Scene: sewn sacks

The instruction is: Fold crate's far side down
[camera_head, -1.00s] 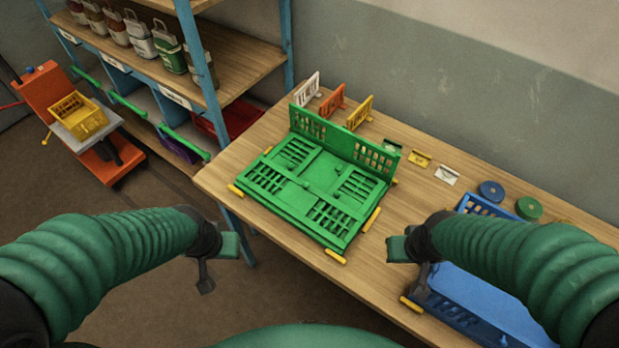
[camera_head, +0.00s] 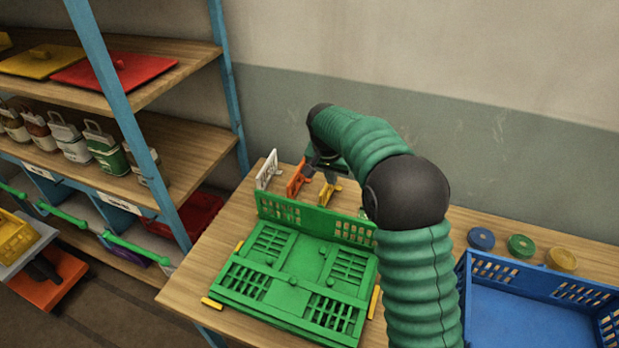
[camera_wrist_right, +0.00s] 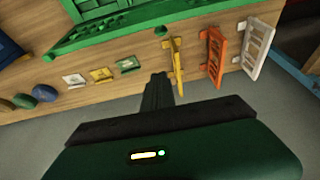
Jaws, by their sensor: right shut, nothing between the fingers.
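The green crate (camera_head: 285,283) lies on the wooden table with its other visible sides folded flat. Its far side (camera_head: 312,219) stands upright along the back edge. That far side also shows in the right wrist view (camera_wrist_right: 140,27), at the top. My right arm reaches over the right end of the crate to beyond the far side. My right gripper (camera_head: 322,178) is shut and empty behind the far side, near the small panels. In the right wrist view its fingers (camera_wrist_right: 157,90) are together and apart from the crate. My left gripper is out of view.
White (camera_head: 267,170), orange (camera_head: 297,179) and yellow (camera_head: 328,192) small panels stand behind the crate, close to my right gripper. A blue crate (camera_head: 530,315) is at right, with several discs (camera_head: 520,245) behind it. Shelves (camera_head: 190,165) stand at left.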

